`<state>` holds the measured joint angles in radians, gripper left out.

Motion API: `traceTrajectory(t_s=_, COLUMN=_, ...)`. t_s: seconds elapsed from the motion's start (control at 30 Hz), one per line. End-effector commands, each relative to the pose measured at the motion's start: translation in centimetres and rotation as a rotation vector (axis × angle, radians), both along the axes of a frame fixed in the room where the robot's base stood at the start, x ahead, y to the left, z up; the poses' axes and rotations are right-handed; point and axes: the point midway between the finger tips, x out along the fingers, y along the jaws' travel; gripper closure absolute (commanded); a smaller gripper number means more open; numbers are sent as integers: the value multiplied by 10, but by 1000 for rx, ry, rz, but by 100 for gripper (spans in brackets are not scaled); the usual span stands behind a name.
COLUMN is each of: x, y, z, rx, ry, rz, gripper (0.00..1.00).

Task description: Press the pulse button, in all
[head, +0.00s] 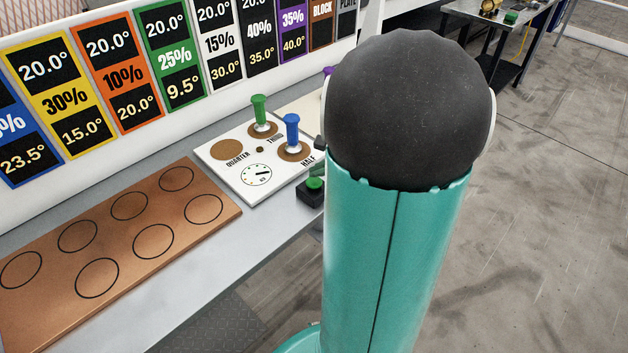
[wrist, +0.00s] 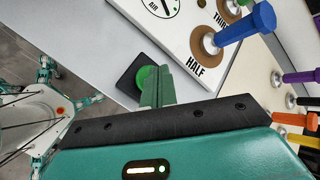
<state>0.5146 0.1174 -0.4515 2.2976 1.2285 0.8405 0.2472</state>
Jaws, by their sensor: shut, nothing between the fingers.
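The pulse button is a green cap (head: 314,184) on a small black box (head: 309,196) at the front edge of the bench. In the wrist view the green cap (wrist: 144,77) and its black box (wrist: 127,77) lie just past my fingertips. My gripper (wrist: 160,72) is shut and empty, its green fingers overlapping the cap's right side in that view. In the head view my gripper (head: 317,171) shows only as a small green tip just above the button, the rest hidden behind my arm. I cannot tell whether the fingers touch the cap.
A white panel (head: 216,173) beside the button holds upright green (head: 259,108) and blue (head: 292,130) spools and a dial. Several other coloured spools show at right in the wrist view. A copper board (head: 150,235) with empty circles lies left. Coloured number cards line the back.

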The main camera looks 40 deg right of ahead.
Motion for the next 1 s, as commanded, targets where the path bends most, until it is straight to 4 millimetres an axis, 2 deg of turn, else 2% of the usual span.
traceTrajectory(t_s=0.33, x=0, y=0, z=-8, rx=1, ry=1, rz=0, gripper=100)
traceTrajectory(t_s=1.0, x=0, y=0, z=-12, rx=1, ry=0, rz=-1, gripper=100)
